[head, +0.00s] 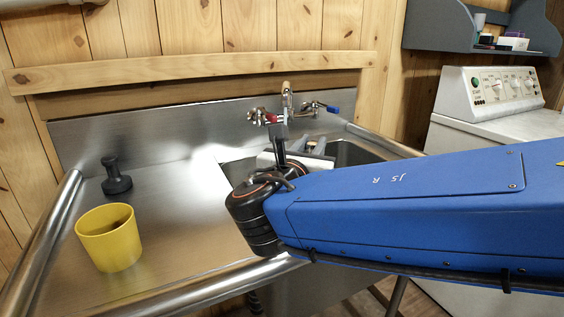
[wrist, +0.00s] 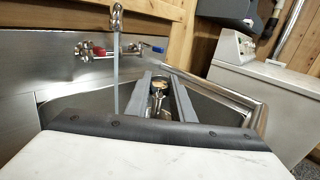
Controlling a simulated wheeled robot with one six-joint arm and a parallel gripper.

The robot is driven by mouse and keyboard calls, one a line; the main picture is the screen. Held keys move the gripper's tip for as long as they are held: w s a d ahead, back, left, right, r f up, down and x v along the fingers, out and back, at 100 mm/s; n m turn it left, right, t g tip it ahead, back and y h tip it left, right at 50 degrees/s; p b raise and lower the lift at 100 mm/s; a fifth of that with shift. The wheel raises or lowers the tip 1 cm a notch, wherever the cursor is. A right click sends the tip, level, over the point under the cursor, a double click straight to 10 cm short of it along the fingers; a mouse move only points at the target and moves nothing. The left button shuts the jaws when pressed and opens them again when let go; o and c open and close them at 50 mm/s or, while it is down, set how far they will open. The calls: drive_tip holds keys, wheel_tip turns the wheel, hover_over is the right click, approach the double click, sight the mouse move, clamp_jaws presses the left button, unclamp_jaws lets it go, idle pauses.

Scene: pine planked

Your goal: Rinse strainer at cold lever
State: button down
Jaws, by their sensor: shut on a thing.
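My gripper (wrist: 160,82) is shut on the strainer (wrist: 158,88), a small round metal piece with a tan inside, held between its two grey fingers over the sink (wrist: 215,108). The faucet (wrist: 117,12) stands left of the strainer in the wrist view. A thin grey vertical streak below its spout looks like running water, apart from the strainer. The blue cold lever (wrist: 158,49) is on the right of the tap body and the red lever (wrist: 98,51) on the left. In the head view the blue lever (head: 333,109) shows behind my gripper; my arm hides much of the basin.
A yellow cup (head: 109,238) and a black stopper-like object (head: 116,178) stand on the steel drainboard (head: 175,190) at left. A white washing machine (head: 500,125) stands at right, below a grey shelf (head: 440,25). The drainboard between is clear.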

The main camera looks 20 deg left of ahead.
drive_tip(key=d+r, duration=0.1)
drive_tip(key=s+d+r, duration=0.1)
drive_tip(key=d+r, duration=0.1)
drive_tip(key=shift+s+d, duration=0.25)
drive_tip(key=shift+d, duration=0.05)
idle(0.6)
